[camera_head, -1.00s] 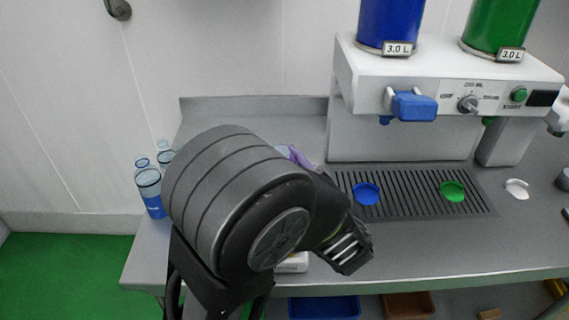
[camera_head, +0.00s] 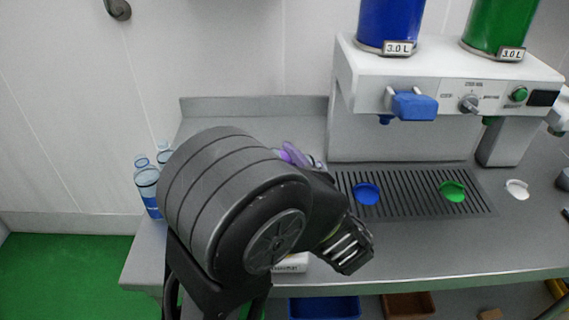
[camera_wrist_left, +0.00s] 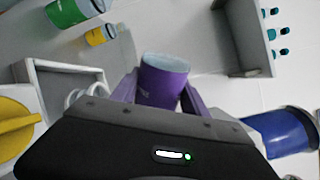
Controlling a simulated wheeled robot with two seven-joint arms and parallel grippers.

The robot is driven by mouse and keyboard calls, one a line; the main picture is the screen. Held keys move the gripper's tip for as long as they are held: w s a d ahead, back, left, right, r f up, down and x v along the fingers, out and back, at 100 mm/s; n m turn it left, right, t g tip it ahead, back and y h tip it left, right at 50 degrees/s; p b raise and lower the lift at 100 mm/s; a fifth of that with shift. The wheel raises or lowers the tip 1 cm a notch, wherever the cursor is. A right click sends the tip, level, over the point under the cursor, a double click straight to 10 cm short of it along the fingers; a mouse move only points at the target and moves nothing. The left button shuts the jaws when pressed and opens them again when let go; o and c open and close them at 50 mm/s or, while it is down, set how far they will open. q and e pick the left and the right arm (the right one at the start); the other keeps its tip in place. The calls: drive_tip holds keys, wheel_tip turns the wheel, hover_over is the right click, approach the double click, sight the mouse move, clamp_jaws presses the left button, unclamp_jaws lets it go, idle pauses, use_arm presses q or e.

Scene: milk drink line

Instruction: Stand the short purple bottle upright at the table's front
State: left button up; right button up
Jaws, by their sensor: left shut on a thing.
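The short purple bottle (camera_wrist_left: 163,82) is in the left wrist view, between the two purple-looking fingers of my left gripper (camera_wrist_left: 160,92). The gripper is shut on it. The bottle's pale round end points away from the palm. In the head view, a purple part (camera_head: 293,153) shows just behind my dark arm; I cannot tell there whether it is finger or bottle. My arm covers most of the gripper and the table under it. The grey table (camera_head: 420,250) has bare room along its front. My right gripper is not in view.
Clear bottles with blue labels (camera_head: 148,190) stand at the table's left end. The drink machine (camera_head: 350,75) stands at the back right, with a dark slotted drip tray (camera_head: 410,207) carrying blue and green discs. A white labelled block (camera_head: 291,264) shows below my arm.

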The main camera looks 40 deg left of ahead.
use_arm(q)
drive_tip(key=n, duration=0.5)
drive_tip(key=shift+n+b, duration=0.3)
drive_tip(key=shift+n, duration=0.1)
drive_tip(key=n, duration=0.3)
drive_tip(key=shift+b, duration=0.3)
drive_tip(key=shift+n, duration=1.5)
drive_tip(key=n+b, duration=0.1)
drive_tip(key=n, duration=0.4)
drive_tip(key=shift+n, duration=0.3)
drive_tip(key=shift+n, duration=0.4)
